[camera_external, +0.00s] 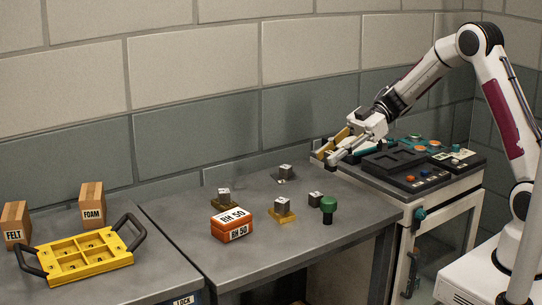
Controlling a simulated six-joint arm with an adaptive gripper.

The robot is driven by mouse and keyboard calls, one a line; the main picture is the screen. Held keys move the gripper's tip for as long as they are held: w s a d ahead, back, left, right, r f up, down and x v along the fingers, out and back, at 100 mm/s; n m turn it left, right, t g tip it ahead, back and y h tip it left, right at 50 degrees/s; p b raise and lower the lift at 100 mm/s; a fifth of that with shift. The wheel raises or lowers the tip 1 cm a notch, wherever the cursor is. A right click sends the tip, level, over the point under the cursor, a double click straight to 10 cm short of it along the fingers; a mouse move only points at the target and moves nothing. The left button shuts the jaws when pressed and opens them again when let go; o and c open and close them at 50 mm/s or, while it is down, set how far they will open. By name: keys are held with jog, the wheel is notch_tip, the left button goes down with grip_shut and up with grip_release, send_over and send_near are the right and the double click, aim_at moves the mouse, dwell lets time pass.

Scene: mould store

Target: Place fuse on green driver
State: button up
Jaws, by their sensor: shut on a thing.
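The green driver (328,204) stands on the grey bench, with a round green top and a dark lower part. My gripper (329,157) is above the back right of the bench, near the control panel, up and behind the driver. It is shut on a small tan-gold piece (326,148), which I take to be the fuse. The fingers partly hide this piece, so its full shape is unclear. The held piece and the driver are apart.
An orange RH 50 box (231,224) and several small grey blocks, one on a gold base (283,217), stand left of the driver. A yellow tray (83,259) and FELT (16,225) and FOAM (92,205) boxes are far left. A control panel (410,172) is right. The bench front is clear.

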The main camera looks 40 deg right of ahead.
aim_at(330, 170)
jog(key=shift+f, duration=2.2)
jog(key=shift+f, duration=1.85)
jog(key=shift+f, duration=0.15)
jog(key=o, duration=1)
jog(key=shift+o, duration=0.2)
jog(key=v, duration=1.2)
